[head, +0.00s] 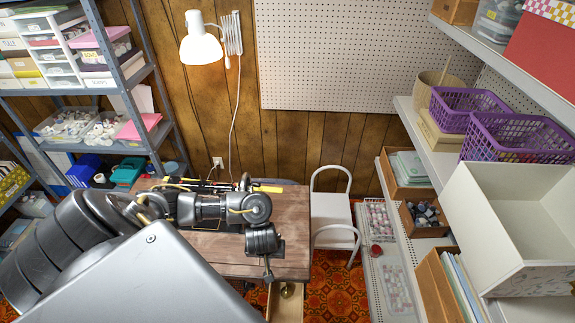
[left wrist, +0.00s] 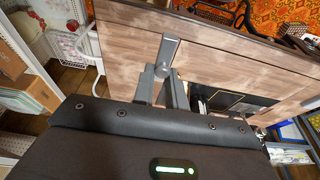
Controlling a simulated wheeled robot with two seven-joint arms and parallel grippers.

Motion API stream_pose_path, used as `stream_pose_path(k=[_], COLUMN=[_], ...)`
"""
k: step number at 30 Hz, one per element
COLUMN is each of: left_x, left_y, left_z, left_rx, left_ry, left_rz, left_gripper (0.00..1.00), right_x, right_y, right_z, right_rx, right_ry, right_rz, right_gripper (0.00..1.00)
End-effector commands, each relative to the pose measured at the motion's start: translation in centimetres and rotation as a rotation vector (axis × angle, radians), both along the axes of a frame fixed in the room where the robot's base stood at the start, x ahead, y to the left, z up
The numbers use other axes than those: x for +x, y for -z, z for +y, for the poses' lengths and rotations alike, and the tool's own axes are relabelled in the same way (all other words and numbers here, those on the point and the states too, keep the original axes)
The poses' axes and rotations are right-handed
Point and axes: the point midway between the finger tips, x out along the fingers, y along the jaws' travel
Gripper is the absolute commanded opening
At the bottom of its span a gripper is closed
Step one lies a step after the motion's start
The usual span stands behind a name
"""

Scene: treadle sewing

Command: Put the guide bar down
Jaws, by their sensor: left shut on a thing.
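A short grey guide bar (left wrist: 168,53) shows in the left wrist view, over the brown wooden table top (left wrist: 122,62). My left gripper (left wrist: 163,82) is shut on its near end, and the bar sticks out beyond the fingertips. I cannot tell whether the bar touches the wood. In the head view my left gripper (head: 268,270) is at the front right part of the table top (head: 296,225). The bar is hard to make out there. My left arm hides much of the table. My right gripper is not in view.
A dark machine part (left wrist: 240,102) sits in the table beside the gripper. Yellow-handled items (head: 268,188) lie at the table's back edge. A white chair (head: 332,215) stands at its right. Shelves flank both sides. Bare wood shows at the table's right.

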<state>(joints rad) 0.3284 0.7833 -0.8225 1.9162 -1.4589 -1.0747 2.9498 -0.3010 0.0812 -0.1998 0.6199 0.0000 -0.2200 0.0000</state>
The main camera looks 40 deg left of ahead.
Motion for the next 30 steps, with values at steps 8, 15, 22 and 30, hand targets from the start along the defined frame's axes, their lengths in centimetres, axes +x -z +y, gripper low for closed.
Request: stream_pose_path(k=[8, 15, 22, 30], left_x=[3.4, 8.6, 11.1, 11.8], left_y=[2.7, 6.0, 8.8, 9.4], left_z=[1.8, 4.7, 6.2, 6.5], left_rx=[0.001, -0.003, -0.001, -0.002], left_ry=[-0.004, -0.004, -0.001, 0.002], left_rz=[-0.001, 0.001, 0.002, 0.001], left_gripper=[0.0, 0.0, 0.0, 0.0], right_x=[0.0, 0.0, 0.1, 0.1], right_y=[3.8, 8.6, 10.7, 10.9], right_z=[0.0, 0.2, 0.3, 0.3], right_rx=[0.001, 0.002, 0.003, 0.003], right_ry=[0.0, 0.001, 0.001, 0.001], right_rz=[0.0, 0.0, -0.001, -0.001], right_gripper=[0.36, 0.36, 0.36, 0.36])
